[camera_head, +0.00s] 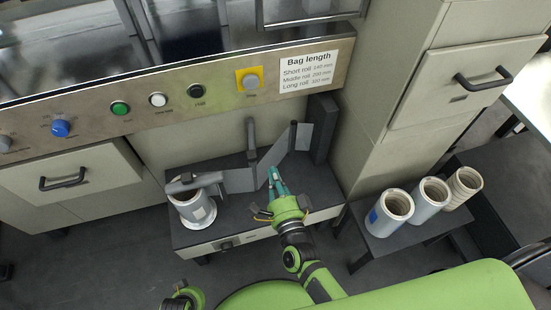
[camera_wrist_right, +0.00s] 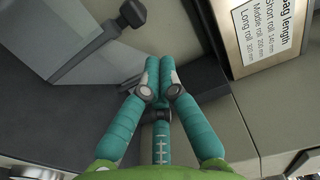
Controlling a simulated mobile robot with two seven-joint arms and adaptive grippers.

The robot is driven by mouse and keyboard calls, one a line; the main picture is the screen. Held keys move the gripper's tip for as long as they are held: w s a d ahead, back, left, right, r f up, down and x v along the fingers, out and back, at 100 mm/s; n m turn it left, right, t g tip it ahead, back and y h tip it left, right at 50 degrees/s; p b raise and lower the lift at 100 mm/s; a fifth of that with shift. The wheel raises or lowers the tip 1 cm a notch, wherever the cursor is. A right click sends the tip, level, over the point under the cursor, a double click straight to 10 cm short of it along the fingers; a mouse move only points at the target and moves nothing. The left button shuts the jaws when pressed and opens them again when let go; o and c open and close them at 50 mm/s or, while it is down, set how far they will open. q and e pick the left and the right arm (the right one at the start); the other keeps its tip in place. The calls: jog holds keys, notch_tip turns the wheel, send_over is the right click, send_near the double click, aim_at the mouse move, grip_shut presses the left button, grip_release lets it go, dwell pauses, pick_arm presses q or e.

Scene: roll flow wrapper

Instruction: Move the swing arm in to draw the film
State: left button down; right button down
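A grey bar (camera_head: 197,183), which looks like the swing arm, reaches across the top of the white film roll (camera_head: 196,208) on the left of the dark shelf. Grey film (camera_head: 240,180) runs from beside it towards the upright posts (camera_head: 251,135) and up to the right. My right gripper (camera_head: 275,175) is over the middle of the shelf, close in front of the film. In the wrist view its teal fingers (camera_wrist_right: 160,75) are together with nothing visible between them. A grey strip with a dark post top (camera_wrist_right: 131,13) lies left of them. My left gripper (camera_head: 183,297) is low, its fingers unclear.
The control panel (camera_head: 180,90) with several buttons and a bag-length label (camera_head: 308,71) overhangs the shelf. Several spare rolls (camera_head: 430,198) stand on a dark stand at right. Drawers with handles (camera_head: 484,79) flank the shelf. The floor in front is mostly clear.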

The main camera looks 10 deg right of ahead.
jog(key=s, duration=0.2)
jog(key=shift+s+a, duration=0.15)
jog(key=shift+s, duration=0.2)
